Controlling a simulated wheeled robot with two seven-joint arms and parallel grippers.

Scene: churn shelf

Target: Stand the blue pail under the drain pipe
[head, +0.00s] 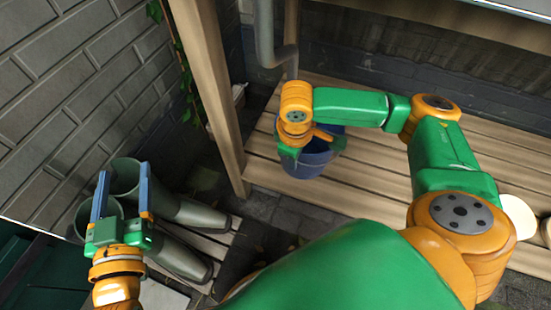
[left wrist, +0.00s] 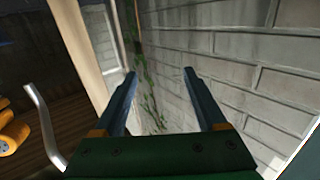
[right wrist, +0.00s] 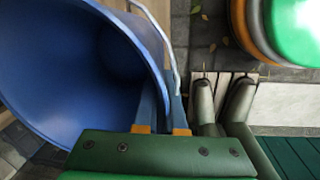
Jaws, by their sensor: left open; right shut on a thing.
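The blue pail (head: 312,160) is at the slatted wooden shelf in the head view, partly hidden by my right gripper (head: 300,148). My right gripper is shut on the pail's wall near the rim. In the right wrist view the pail (right wrist: 75,65) shows its open mouth and empty-looking inside, with the right fingers (right wrist: 160,110) at its edge. The grey drain pipe (head: 265,35) comes down behind the shelf post and bends to the right, above and behind the pail. It also shows in the left wrist view (left wrist: 42,120). My left gripper (head: 122,190) is open and empty, over the boots.
Grey-green boots (head: 185,205) lie on a slatted board at the lower left. A wooden post (head: 210,80) stands left of the pail. The shelf slats (head: 375,185) right of the pail are partly clear under my right arm. Pale round things (head: 518,215) sit at the right.

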